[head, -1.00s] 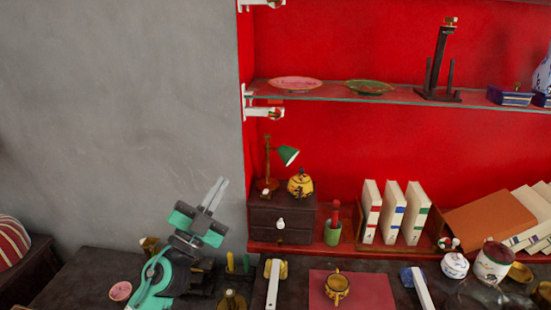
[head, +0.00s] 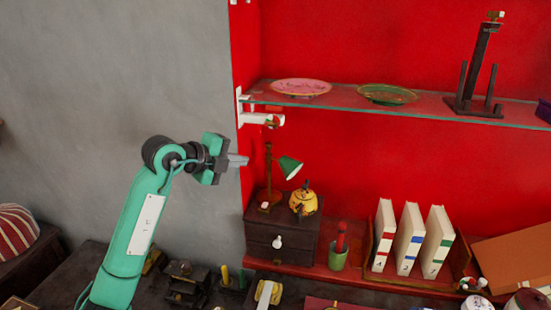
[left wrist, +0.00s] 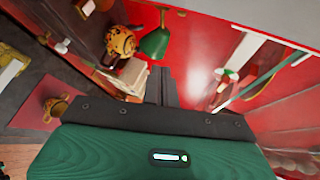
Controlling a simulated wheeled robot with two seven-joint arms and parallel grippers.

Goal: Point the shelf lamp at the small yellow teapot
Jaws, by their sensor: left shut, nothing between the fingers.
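The shelf lamp has a green shade (head: 290,167) on a brass stand (head: 268,170). It stands on a small dark drawer chest, and its shade tilts down to the right. The small yellow teapot (head: 303,201) sits on the same chest, right of the stand and below the shade. In the left wrist view the green shade (left wrist: 155,43) and the yellow teapot (left wrist: 120,41) show beyond the fingers. My left gripper (head: 246,160) is shut and empty, just left of the lamp at about shade height; I see no contact. My right gripper is not in view.
The drawer chest (head: 283,226) stands in the red alcove. A glass shelf (head: 420,112) with plates hangs above the lamp. A green cup (head: 338,259) and numbered books (head: 411,238) stand to the right. The grey wall (head: 90,90) side is clear.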

